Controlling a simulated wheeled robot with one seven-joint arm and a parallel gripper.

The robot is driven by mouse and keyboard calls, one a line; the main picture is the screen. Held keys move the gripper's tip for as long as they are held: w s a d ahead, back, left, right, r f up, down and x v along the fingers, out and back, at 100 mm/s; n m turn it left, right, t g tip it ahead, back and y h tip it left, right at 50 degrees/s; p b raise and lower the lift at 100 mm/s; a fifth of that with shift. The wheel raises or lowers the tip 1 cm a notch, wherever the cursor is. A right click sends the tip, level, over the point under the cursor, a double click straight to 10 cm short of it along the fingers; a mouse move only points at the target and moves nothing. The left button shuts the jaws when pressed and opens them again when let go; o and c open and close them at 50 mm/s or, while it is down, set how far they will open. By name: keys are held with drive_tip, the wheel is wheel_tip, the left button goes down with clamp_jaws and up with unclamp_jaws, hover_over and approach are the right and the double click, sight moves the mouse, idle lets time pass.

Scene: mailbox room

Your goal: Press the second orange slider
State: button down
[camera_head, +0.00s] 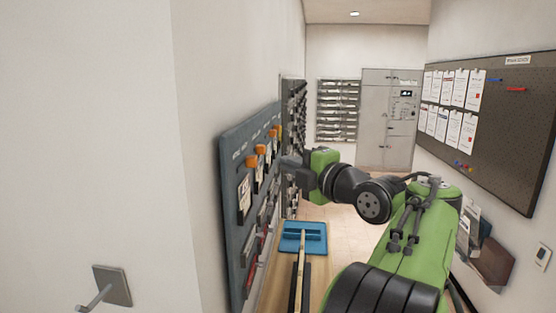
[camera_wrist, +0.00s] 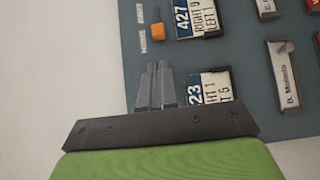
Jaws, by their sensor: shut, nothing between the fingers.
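A blue-grey wall panel (camera_head: 232,185) carries a row of orange sliders along its upper part. The nearest slider (camera_head: 252,162) and the second from the near end (camera_head: 262,149) show in the head view, with others farther along. In the wrist view one orange slider (camera_wrist: 158,31) sits beside a card numbered 427. My gripper (camera_head: 284,161) is shut and empty, close to the panel. Its fingers (camera_wrist: 154,68) lie below that slider in the wrist view, beside a card (camera_wrist: 213,88) whose number is partly hidden. Whether the fingertips touch the panel or cover another slider cannot be told.
Label holders (camera_wrist: 286,75) are on the panel. A blue tray (camera_head: 303,246) lies on a wooden surface below. A metal wall hook (camera_head: 110,287) is at the near left. A notice board (camera_head: 480,130) hangs at right. Grey cabinets (camera_head: 388,120) stand at the back.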

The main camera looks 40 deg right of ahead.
sight(258, 151)
drive_tip(key=w+p, duration=0.1)
drive_tip(key=w, duration=0.2)
drive_tip(key=w+d, duration=0.1)
drive_tip(key=w, duration=0.1)
drive_tip(key=w+p, duration=0.1)
drive_tip(key=w, duration=0.2)
drive_tip(key=shift+w+d+p, duration=0.15)
drive_tip(key=shift+w+p, duration=0.15)
drive_tip(key=w+d, duration=0.1)
drive_tip(key=d, duration=0.1)
drive_tip(key=w+d+p, duration=0.1)
drive_tip(key=w+d, duration=0.1)
drive_tip(key=shift+w+d+p, duration=0.15)
drive_tip(key=shift+d+p, duration=0.15)
drive_tip(key=shift+f, duration=0.1)
